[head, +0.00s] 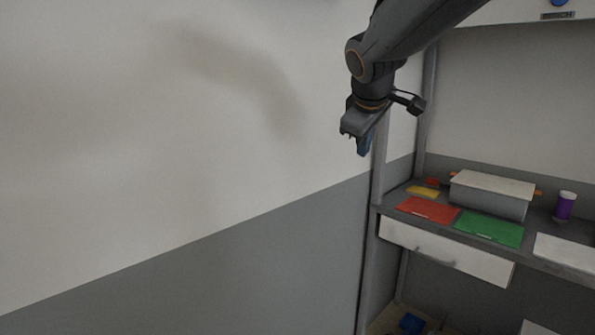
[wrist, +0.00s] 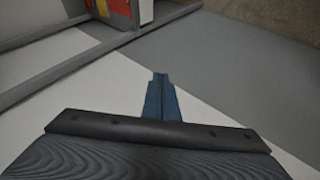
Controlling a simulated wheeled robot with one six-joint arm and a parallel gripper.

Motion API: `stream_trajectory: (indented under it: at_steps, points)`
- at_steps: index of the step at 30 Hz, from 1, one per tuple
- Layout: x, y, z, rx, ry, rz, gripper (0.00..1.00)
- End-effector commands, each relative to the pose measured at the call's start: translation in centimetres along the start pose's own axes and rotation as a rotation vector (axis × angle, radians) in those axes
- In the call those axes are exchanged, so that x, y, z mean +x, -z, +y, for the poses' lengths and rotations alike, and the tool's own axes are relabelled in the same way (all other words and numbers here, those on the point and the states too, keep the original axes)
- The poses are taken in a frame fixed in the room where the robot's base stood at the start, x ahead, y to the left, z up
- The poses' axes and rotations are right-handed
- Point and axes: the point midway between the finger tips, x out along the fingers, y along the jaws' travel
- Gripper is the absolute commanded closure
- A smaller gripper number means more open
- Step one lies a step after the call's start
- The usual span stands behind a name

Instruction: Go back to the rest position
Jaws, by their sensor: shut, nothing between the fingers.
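My gripper (head: 363,147) hangs in the air at the upper middle of the head view, in front of the wall and to the left of the shelf unit. Its fingers point downward. In the wrist view the blue fingers (wrist: 160,97) are together with nothing between them. The gripper touches nothing that I can see.
The shelf unit (head: 376,200) at right bears a red mat (head: 428,209), a green mat (head: 489,230), a grey box (head: 490,203) with a pale lid and a purple jar (head: 564,207). Below is a white drawer (head: 445,252). A blue object (head: 411,323) lies lower. Space at left is free.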

Motion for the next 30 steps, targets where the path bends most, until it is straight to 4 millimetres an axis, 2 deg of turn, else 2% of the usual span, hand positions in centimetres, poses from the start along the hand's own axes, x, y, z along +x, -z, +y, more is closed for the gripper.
stream_trajectory:
  at_steps: [1,3,6,10,12,15,18,21,30]
  points:
    - [1.7,-2.5,-2.2,0.05,0.046,-0.038,1.0]
    - [3.5,-5.8,-5.4,0.134,0.108,-0.089,1.0]
    - [5.4,-10.6,-10.0,0.258,0.187,-0.168,1.0]
    - [6.7,-17.0,-16.2,0.432,0.277,-0.286,1.0]
    - [6.8,-20.2,-19.4,0.524,0.315,-0.351,1.0]
    - [6.5,-23.9,-23.2,0.637,0.355,-0.434,1.0]
    - [6.0,-26.6,-26.0,0.723,0.378,-0.497,1.0]
    - [5.6,-28.0,-27.6,0.772,0.39,-0.534,1.0]
    - [5.4,-28.5,-28.1,0.79,0.393,-0.547,1.0]
